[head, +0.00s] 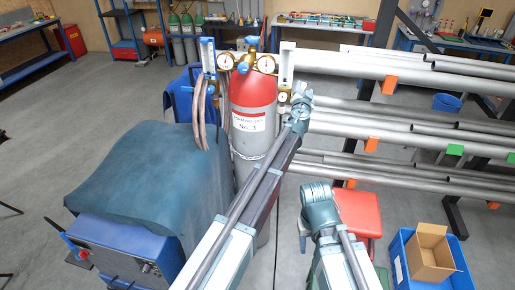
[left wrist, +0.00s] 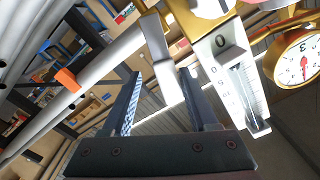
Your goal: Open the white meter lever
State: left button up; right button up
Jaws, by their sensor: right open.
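The red gas cylinder (head: 252,105), labelled No. 3, carries a brass regulator with gauges and two upright flow meters. The right-hand meter (head: 287,62) is white; its scale with a 0 also shows in the left wrist view (left wrist: 236,75). The white lever (left wrist: 160,55) is a flat bar beside that meter in the left wrist view, between my left fingertips, with gaps on both sides. My left gripper (left wrist: 160,80) is open; in the head view it is at the right meter's lower end (head: 299,103). My right gripper (head: 318,195) is lower, apart from the cylinder; its jaws are hard to make out.
Racks of steel pipes (head: 400,110) stand close on the right. A blue-green cloth (head: 150,175) covers a blue machine (head: 125,245) at left. A red stool (head: 358,212) and a blue crate with a cardboard box (head: 430,252) are at lower right.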

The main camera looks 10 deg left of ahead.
pick_arm(q)
jog(key=d+f+m+b, duration=0.3)
jog(key=f+m+b, duration=0.2)
jog(key=m, duration=0.6)
jog(key=s, duration=1.4)
jog(key=s+a+f+n+g+y, duration=0.3)
jog(key=s+a+f+n, duration=0.1)
jog(key=a, duration=0.5)
jog(key=s+a+f+n+g+y, duration=0.3)
jog(key=a+f+n, duration=0.3)
jog(key=a, duration=0.2)
jog(key=shift+s+a+n+g, duration=0.3)
jog(key=shift+s+a+g, duration=0.1)
jog(key=shift+s, duration=0.45)
